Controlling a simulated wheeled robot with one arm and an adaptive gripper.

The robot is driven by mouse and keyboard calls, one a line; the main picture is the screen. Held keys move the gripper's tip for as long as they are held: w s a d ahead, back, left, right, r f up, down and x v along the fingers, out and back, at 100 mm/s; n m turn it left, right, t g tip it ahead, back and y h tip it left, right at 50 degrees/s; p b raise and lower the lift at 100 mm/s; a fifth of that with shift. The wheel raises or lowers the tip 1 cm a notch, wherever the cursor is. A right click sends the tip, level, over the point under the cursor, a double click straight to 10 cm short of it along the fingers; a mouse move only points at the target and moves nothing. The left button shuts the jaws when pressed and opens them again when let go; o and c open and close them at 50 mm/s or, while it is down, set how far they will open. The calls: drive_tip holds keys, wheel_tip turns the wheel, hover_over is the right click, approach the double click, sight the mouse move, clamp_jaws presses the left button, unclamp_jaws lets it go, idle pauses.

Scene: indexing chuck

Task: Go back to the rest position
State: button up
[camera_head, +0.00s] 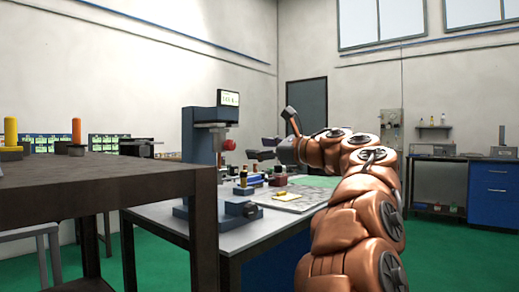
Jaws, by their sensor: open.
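My copper-coloured arm reaches from the lower right up to the middle of the picture. My gripper (270,134) is at its far end, above the workbench (248,238). Its dark fingers are spread apart, with one pointing up and others pointing left, and nothing shows between them.
A dark table (110,180) with yellow (11,131) and orange (76,131) handled items fills the left foreground. Small parts and a grey plate (293,199) lie on the bench. A blue cabinet (493,193) stands at right. Green floor at right is clear.

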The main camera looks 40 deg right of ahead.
idle(0.3)
drive_tip(key=s+d+r+m+t+h+p, duration=0.1)
drive_tip(key=d+r+m+t+h+p, duration=0.1)
drive_tip(key=r+m+h+p, duration=0.6)
drive_tip(key=s+d+r+m+t+h+p, duration=0.15)
drive_tip(key=r+m+h+p, duration=0.3)
drive_tip(key=r+m, duration=0.8)
drive_tip(key=s+a+f+m+g+y+p, duration=0.1)
drive_tip(key=s+a+f+m+g+p, duration=0.2)
drive_tip(key=f+m+g+p, duration=0.3)
drive_tip(key=s+a+f+m+g+y+p, duration=0.1)
drive_tip(key=s+a+f+m+g+p, duration=0.25)
drive_tip(key=f+m+p, duration=0.4)
drive_tip(key=s+a+f+m+g+p, duration=0.3)
drive_tip(key=a+f+m+g+p, duration=0.1)
drive_tip(key=f+m, duration=0.35)
drive_tip(key=s+a+f+m+g+y+p, duration=0.1)
drive_tip(key=s+a+f+g+y+p, duration=0.2)
drive_tip(key=s+a, duration=0.8)
drive_tip(key=s+a+f+m+g+y+p, duration=0.1)
drive_tip(key=s+a+f+g+y+p, duration=0.3)
drive_tip(key=s+a, duration=0.7)
wheel_tip(320, 180, down, 3)
drive_tip(key=s+g+p, duration=0.1)
drive_tip(key=g+p, duration=0.1)
drive_tip(key=shift+s+a+f+g, duration=0.2)
drive_tip(key=shift+s+a+g, duration=0.1)
drive_tip(key=shift+s, duration=0.1)
